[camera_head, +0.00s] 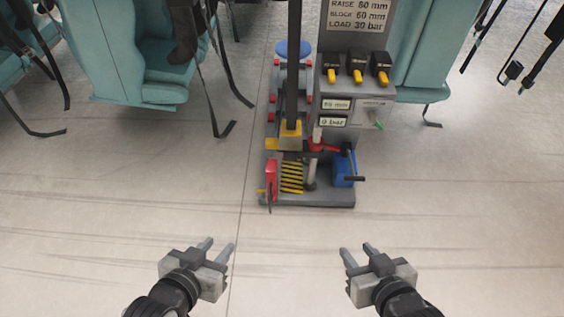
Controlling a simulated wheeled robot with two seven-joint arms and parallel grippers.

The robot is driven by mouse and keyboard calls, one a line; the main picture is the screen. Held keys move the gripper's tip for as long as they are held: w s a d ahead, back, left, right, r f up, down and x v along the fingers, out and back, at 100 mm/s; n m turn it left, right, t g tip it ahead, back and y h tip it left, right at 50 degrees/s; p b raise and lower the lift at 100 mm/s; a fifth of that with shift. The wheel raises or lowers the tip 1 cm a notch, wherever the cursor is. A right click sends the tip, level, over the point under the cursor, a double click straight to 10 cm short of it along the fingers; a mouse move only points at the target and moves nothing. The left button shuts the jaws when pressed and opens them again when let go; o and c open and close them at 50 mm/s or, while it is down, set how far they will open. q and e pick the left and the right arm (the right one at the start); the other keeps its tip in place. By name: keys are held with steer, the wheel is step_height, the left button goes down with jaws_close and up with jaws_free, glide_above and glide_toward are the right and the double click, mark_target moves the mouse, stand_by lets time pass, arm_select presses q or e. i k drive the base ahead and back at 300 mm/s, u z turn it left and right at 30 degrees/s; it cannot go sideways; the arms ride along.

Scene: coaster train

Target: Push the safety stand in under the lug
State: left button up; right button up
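A yellow-and-black striped piece (291,177), which looks like the safety stand, is low on the grey base of the machine in the head view. A yellow block (291,130) at the foot of a dark upright post is above and behind it; I cannot tell for sure whether this is the lug. A red part (271,181) stands just left of the striped piece. My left gripper (217,246) is open and empty, in front and to the left of the machine. My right gripper (358,252) is open and empty, in front and to the right. Neither touches anything.
A blue part (343,169) with a dark handle is at the base's right. Teal seats (140,60) with hanging straps stand behind left and right. The floor (290,270) between my grippers is clear.

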mark_target(271, 172)
steer(key=u, duration=0.75)
steer(key=k, duration=0.45)
steer(key=z, duration=0.8)
steer(key=i, duration=1.35)
steer(key=u, duration=0.1)
